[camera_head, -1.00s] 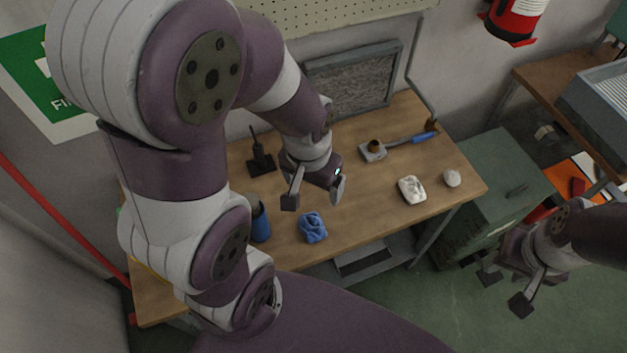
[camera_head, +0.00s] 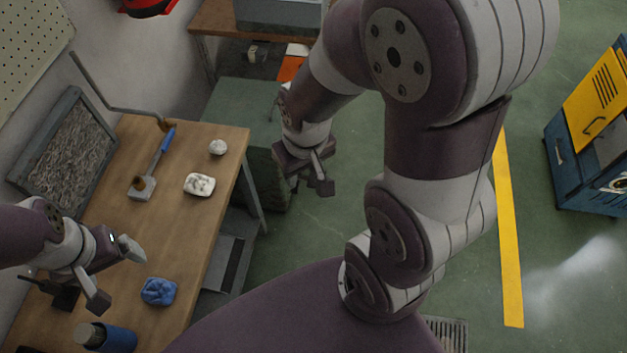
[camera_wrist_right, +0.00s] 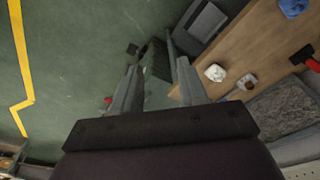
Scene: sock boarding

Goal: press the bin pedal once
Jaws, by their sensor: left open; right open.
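A dark green box-shaped unit (camera_head: 226,100) stands on the floor against the right end of the workbench in the head view. I cannot tell for sure that it is the bin. In the right wrist view a small dark flat piece (camera_wrist_right: 132,48) lies by a dark box (camera_wrist_right: 156,58); I cannot tell whether it is the pedal. My right gripper (camera_head: 308,185) is open and empty, above the floor beside the green unit. Its fingers (camera_wrist_right: 158,70) frame the dark box in the wrist view. My left gripper (camera_head: 115,275) is open and empty over the bench.
The wooden bench (camera_head: 215,150) holds a blue cloth bundle (camera_head: 158,291), a white bundle (camera_head: 199,185), a blue-handled tool (camera_head: 160,155) and a blue can (camera_head: 105,338). A blue and yellow cabinet (camera_head: 585,140) stands at the right. Green floor is open beyond a yellow line (camera_head: 507,240).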

